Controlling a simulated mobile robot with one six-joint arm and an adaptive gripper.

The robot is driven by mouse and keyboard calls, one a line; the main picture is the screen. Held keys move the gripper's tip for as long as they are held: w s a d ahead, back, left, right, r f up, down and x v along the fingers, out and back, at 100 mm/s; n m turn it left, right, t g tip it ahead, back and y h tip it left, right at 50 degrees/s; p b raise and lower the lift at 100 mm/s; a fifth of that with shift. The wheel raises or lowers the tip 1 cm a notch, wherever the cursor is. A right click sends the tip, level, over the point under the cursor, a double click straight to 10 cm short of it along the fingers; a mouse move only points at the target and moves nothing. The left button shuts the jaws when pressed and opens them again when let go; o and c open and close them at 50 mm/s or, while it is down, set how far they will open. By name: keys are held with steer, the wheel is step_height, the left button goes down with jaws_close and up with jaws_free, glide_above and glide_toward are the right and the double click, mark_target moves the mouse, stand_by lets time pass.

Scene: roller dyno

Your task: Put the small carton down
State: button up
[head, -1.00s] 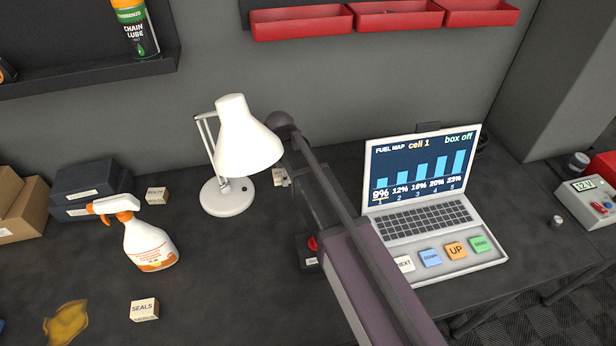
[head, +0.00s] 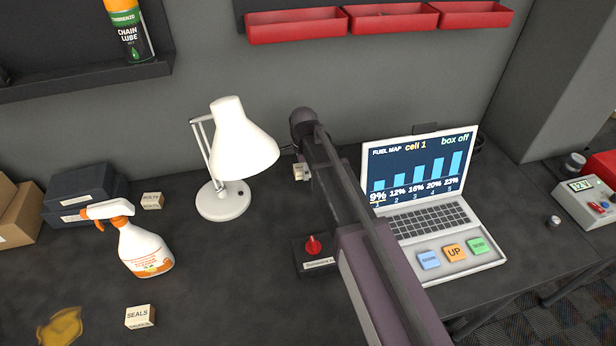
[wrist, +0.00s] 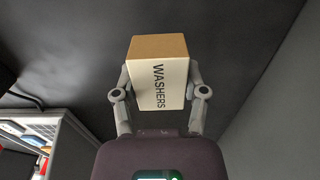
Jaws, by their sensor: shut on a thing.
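A small carton (wrist: 160,85) marked WASHERS, with cream sides and a brown top, is between the two fingers of my gripper (wrist: 160,78) in the wrist view. The fingers are shut on its left and right sides. In the head view a small cream piece, apparently this carton (head: 301,172), shows beside my arm, right of the lamp. My gripper is mostly hidden there behind my arm. I cannot tell how high the carton is above the table.
A white lamp (head: 235,150) stands left of my arm, a laptop (head: 425,200) right of it. A red knob (head: 313,245) is near my arm. A spray bottle (head: 143,245), a SEALS carton (head: 140,317) and another small carton (head: 152,200) stand left. Table between lamp and knob is bare.

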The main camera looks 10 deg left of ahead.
mark_target(307, 182)
steer(key=shift+w+d, duration=0.25)
steer(key=shift+w, duration=0.05)
steer(key=shift+w+d+f+b, duration=0.1)
steer(key=shift+d+f+b, duration=0.05)
steer(key=shift+f+b, duration=0.2)
step_height(307, 182, down, 3)
steer(key=b, duration=0.3)
steer(key=shift+f, duration=0.1)
steer(key=o, duration=1.2)
step_height(307, 182, up, 12)
steer(key=p, duration=1.2)
